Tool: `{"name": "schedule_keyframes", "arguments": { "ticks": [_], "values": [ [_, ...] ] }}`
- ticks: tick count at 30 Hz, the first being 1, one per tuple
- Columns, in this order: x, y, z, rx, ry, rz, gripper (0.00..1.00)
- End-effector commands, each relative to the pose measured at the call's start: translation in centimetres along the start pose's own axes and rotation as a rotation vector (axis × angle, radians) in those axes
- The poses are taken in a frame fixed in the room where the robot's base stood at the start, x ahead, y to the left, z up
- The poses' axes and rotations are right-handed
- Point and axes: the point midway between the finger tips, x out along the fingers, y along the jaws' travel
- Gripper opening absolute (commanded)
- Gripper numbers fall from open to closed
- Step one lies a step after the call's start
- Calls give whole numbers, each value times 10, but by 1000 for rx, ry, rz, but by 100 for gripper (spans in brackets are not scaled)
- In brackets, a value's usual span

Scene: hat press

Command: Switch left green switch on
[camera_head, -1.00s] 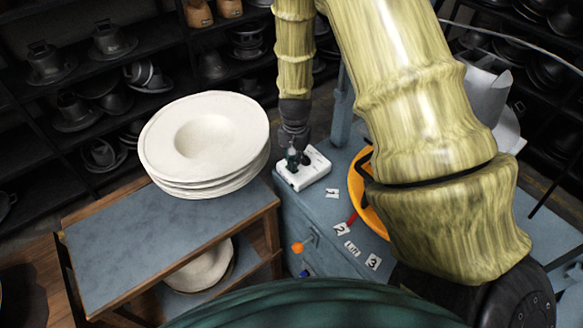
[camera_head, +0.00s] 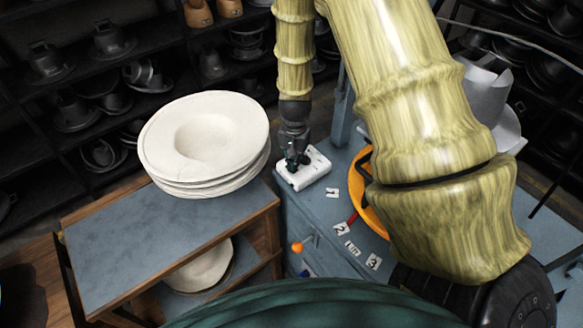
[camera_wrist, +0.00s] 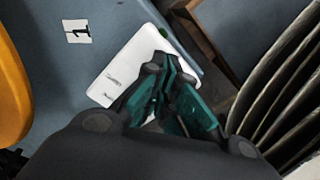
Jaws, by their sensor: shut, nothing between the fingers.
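A white switch box (camera_head: 311,170) sits on the blue-grey machine top in the head view. It also shows in the wrist view (camera_wrist: 122,68), with small dark marks on its face. My gripper (camera_head: 293,162) is shut and empty, pointing down over the left part of the box in the head view. In the wrist view its green-padded fingers (camera_wrist: 163,75) cover part of the box. I cannot tell whether the fingertips touch the box.
A stack of white hats (camera_head: 205,140) stands on a wooden-framed table (camera_head: 150,250) at left. An orange ring (camera_head: 361,190), an orange knob (camera_head: 297,247) and number labels (camera_head: 340,229) are on the machine. Dark shelves with hat moulds line the back.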

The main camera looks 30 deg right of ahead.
Motion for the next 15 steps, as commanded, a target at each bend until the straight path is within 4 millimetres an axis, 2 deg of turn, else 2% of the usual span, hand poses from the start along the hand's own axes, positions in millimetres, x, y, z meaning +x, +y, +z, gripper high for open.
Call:
{"name": "schedule_keyframes", "arguments": {
  "ticks": [15],
  "values": [
    [6,0,0,0,0,0,0]
  ]
}}
